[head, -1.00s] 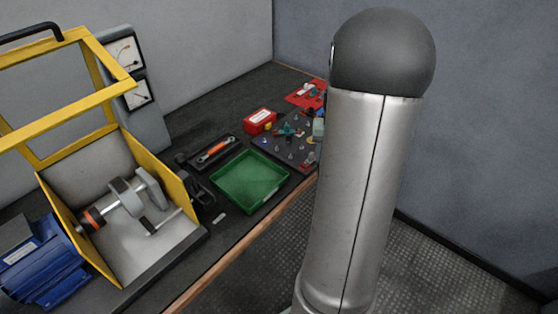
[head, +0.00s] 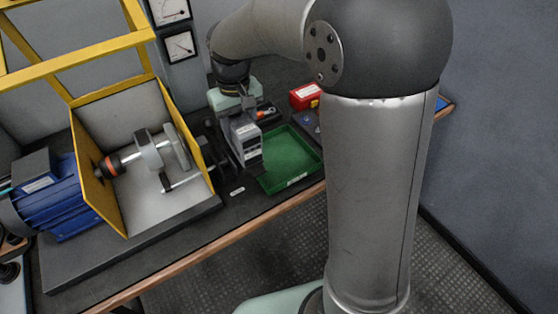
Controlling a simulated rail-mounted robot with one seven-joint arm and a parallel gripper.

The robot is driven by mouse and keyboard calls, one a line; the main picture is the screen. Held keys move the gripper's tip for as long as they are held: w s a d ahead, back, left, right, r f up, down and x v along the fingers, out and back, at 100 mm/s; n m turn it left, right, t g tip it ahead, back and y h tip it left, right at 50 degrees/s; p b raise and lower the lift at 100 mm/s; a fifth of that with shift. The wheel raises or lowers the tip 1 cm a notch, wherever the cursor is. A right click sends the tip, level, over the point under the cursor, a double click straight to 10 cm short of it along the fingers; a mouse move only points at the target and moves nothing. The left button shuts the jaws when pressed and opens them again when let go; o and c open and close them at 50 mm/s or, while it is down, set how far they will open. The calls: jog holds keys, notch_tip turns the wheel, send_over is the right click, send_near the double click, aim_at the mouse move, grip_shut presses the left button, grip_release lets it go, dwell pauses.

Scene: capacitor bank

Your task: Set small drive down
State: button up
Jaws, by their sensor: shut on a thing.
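The small drive (head: 245,142), a grey box with a darker front, hangs upright below my gripper (head: 238,112) in the head view. My gripper points down and is shut on the drive's upper part; its fingertips are hard to make out. The drive is just left of the green tray (head: 309,143) and overlaps its left edge in the picture. I cannot tell whether its bottom touches anything.
A yellow-framed guard (head: 95,190) with a shaft inside and a blue motor (head: 55,195) stand at the left. A red box (head: 305,96) is behind the tray. A small pale piece (head: 237,191) lies on the dark bench near its front edge.

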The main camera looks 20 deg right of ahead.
jog(key=shift+s+a, duration=0.1)
jog(key=shift+a, duration=0.45)
jog(key=w+d+f+p, duration=0.1)
jog(key=w+d+f, duration=0.7)
jog(key=d+f, duration=0.3)
jog(key=shift+f+p, duration=0.4)
jog(key=shift+f, duration=0.5)
jog(key=shift+f, duration=0.15)
jog(key=o, duration=1.4)
jog(key=shift+s+f, duration=0.1)
